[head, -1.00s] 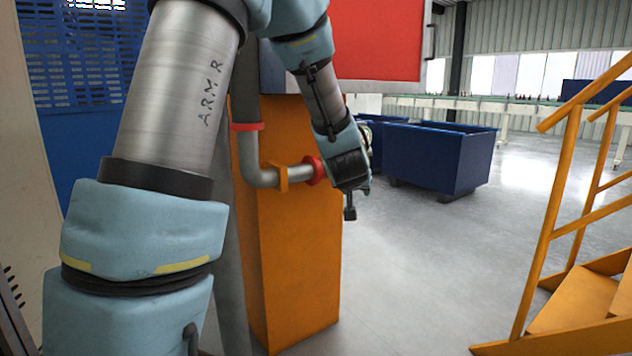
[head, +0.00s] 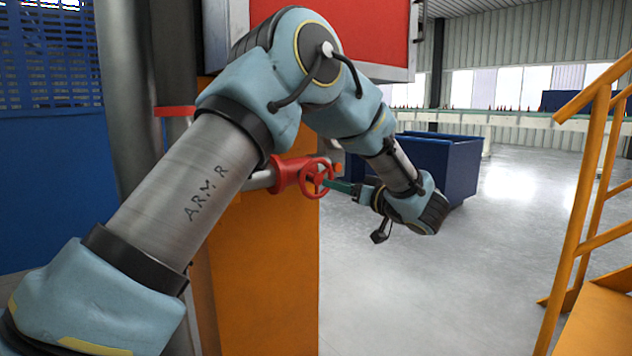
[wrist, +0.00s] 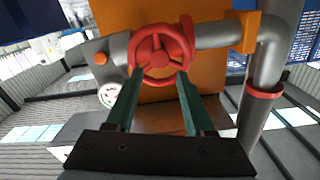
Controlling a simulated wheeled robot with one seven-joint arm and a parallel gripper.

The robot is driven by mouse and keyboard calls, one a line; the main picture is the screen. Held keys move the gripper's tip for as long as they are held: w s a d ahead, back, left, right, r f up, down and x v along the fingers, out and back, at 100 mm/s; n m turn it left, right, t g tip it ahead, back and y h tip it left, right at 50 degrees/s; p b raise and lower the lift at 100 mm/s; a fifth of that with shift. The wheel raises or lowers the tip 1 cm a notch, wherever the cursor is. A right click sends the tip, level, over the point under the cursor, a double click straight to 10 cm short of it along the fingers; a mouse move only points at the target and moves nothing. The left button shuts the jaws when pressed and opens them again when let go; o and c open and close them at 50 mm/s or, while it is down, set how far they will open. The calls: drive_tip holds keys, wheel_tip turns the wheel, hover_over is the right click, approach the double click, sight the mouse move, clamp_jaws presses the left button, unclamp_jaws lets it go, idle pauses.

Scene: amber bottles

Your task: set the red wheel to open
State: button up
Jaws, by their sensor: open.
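The red wheel (head: 317,165) is a spoked handwheel on a red valve body (head: 285,175), set in the grey pipe in front of the orange column. My gripper (head: 329,184) reaches it from the right in the head view, with its teal fingers pointing at the wheel. In the wrist view the red wheel (wrist: 158,60) faces the camera. There my gripper (wrist: 160,76) is open, with one fingertip at each lower side of the rim and nothing held between them. I cannot tell whether the fingertips touch the rim.
A round white gauge (wrist: 110,95) and an orange knob (wrist: 100,58) sit left of the wheel in the wrist view. The orange column (head: 265,270) stands behind the pipe. A blue bin (head: 450,160) is beyond my arm. Yellow stairs (head: 590,240) stand right; the floor between is clear.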

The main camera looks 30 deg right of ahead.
sight(319, 179)
drive_tip(key=w, duration=0.2)
drive_tip(key=w+a, duration=0.1)
drive_tip(key=w, duration=0.4)
drive_tip(key=shift+w+a, duration=0.15)
drive_tip(key=shift+w, duration=0.05)
clamp_jaws()
